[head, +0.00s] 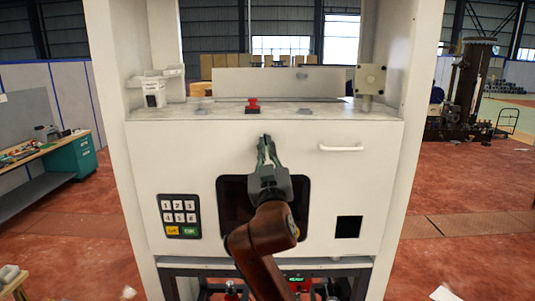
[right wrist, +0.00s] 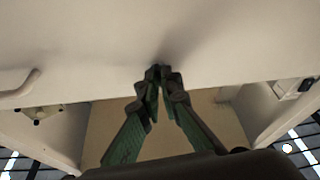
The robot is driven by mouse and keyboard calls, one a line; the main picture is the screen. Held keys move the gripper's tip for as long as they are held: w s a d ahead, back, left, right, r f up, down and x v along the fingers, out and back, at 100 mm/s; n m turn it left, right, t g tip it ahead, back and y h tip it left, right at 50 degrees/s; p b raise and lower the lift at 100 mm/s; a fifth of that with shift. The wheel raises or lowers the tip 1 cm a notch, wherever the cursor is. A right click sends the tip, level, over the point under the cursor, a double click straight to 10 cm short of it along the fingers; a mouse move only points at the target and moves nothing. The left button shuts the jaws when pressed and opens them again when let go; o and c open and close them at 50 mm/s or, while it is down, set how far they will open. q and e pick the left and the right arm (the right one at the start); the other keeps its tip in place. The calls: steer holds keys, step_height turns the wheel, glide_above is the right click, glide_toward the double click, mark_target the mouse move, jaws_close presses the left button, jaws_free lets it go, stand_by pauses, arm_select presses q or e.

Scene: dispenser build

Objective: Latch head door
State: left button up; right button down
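The dispenser's white front panel, apparently the head door (head: 200,150), looks shut and flush in the head view. It carries a white bar handle (head: 340,148) at upper right. A red piece (head: 252,105), possibly the latch, stands on the ledge above. My right gripper (head: 265,138) is in front of the panel, below the red piece and left of the handle. In the right wrist view its green fingers (right wrist: 160,72) meet at the tips with nothing visible between them. They are close to the panel; I cannot tell whether they touch. My left gripper is not in view.
The panel has a keypad (head: 180,216), a dark screen (head: 232,205) partly behind my right arm, and a black square opening (head: 348,227). A grey plate on a post (head: 370,80) stands on the ledge at right. A workbench (head: 70,155) is at far left.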

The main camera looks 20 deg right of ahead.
steer(key=shift+w+a+f+m+h+b, duration=0.1)
steer(key=shift+m+h+b, duration=0.2)
steer(key=shift+m+h, duration=0.35)
steer(key=shift+f+m+h+b, duration=0.1)
steer(key=shift+m+h+b, duration=0.2)
steer(key=shift+m, duration=0.65)
steer(key=shift+r, duration=0.15)
steer(key=c, duration=2.2)
jaws_free()
steer(key=shift+o, duration=0.2)
steer(key=v, duration=1.2)
steer(key=shift+r, duration=0.15)
